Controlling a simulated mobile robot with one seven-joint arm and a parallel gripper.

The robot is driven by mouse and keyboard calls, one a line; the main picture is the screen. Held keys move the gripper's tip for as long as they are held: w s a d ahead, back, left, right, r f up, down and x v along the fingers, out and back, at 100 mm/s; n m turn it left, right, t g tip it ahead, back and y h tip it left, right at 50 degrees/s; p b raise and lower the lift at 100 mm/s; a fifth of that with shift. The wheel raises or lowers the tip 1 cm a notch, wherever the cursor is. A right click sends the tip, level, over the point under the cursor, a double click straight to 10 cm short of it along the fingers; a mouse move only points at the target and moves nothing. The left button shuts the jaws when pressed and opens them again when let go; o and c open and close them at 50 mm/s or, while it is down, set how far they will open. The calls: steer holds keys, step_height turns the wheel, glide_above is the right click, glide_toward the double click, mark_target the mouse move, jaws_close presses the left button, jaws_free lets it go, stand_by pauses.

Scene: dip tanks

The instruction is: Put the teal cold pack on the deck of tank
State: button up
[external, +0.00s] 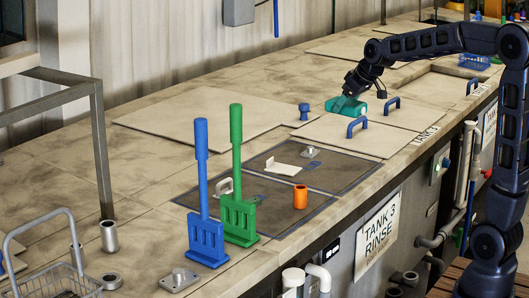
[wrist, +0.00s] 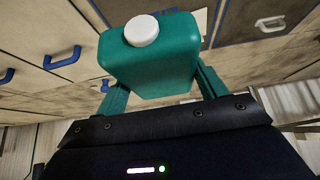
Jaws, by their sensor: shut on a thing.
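The teal cold pack (wrist: 152,65) is a boxy teal block with a round white cap; it also shows in the external view (external: 345,109). My gripper (wrist: 160,92) is shut on it, with one finger on each side. In the external view my gripper (external: 352,90) hangs over the pack from above. The pack is over the pale panels behind the dark tank deck; I cannot tell whether it touches them. The dark deck panels (external: 336,178) with blue borders lie nearer, above the "TANK 3 RINSE" sign (external: 378,235).
An orange cup (external: 300,197), a pale bracket (external: 284,166) and a grey fitting (external: 311,152) are on the dark panels. Blue (external: 205,195) and green (external: 237,175) paddles stand at their left edge. Blue handles (external: 357,127) and a blue knob (external: 304,112) are near the pack.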

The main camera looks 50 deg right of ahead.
steer(key=shift+r, duration=0.3)
steer(key=shift+w+a, duration=0.15)
steer(key=shift+w, duration=0.05)
steer(key=w+a+r+n+y, duration=0.1)
steer(key=w+a+n, duration=0.1)
steer(key=w+a, duration=0.55)
steer(key=w+a+n+g+y, duration=0.1)
steer(key=w+a+n, duration=0.25)
steer(key=a, duration=0.75)
steer(key=w+a+r+n+y, duration=0.1)
steer(key=w+a+y, duration=0.1)
steer(key=w+a, duration=0.55)
steer(key=w+a+f+n+g+y, duration=0.2)
steer(key=a+n, duration=0.5)
steer(key=a, duration=3.1)
steer(key=shift+g, duration=0.6)
steer(key=f, duration=1.3)
steer(key=s+f, duration=0.1)
steer(key=f, duration=0.5)
steer(key=shift+d+f, duration=0.15)
steer(key=shift+f, duration=0.2)
steer(key=shift+f, duration=0.15)
